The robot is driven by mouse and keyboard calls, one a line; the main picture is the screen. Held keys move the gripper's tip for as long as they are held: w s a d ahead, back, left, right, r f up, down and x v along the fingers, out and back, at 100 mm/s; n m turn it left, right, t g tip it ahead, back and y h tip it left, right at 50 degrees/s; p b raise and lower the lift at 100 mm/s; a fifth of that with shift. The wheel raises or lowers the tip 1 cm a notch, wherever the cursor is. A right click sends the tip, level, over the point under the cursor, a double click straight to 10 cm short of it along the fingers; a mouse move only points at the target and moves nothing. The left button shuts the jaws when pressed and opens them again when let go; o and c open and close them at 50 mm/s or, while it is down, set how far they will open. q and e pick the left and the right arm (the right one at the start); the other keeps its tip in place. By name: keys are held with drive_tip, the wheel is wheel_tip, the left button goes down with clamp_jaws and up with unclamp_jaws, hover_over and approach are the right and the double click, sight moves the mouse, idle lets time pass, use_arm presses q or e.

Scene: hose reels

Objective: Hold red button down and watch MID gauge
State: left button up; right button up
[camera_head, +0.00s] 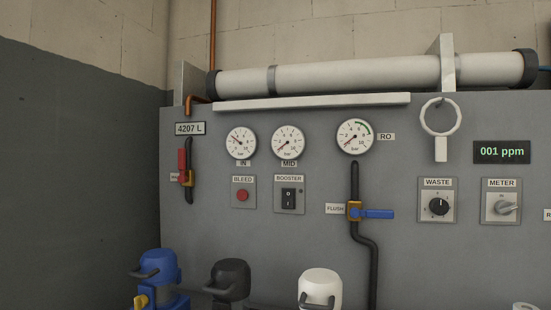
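In the head view, the red button (243,196) is on a small plate labelled BLEED on the grey panel. Nothing touches it. The MID gauge (288,142) is a round white dial up and to the right of the button, marked in bar. Its needle is too small to read exactly. The IN gauge (241,142) is directly left of it, above the button. Neither of my grippers is in view.
A black BOOSTER rocker switch (289,198) is close to the button's right. A blue-handled FLUSH valve (375,214) and a red-handled valve (183,165) stick out on either side. Blue, black and white housings (320,288) stand below.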

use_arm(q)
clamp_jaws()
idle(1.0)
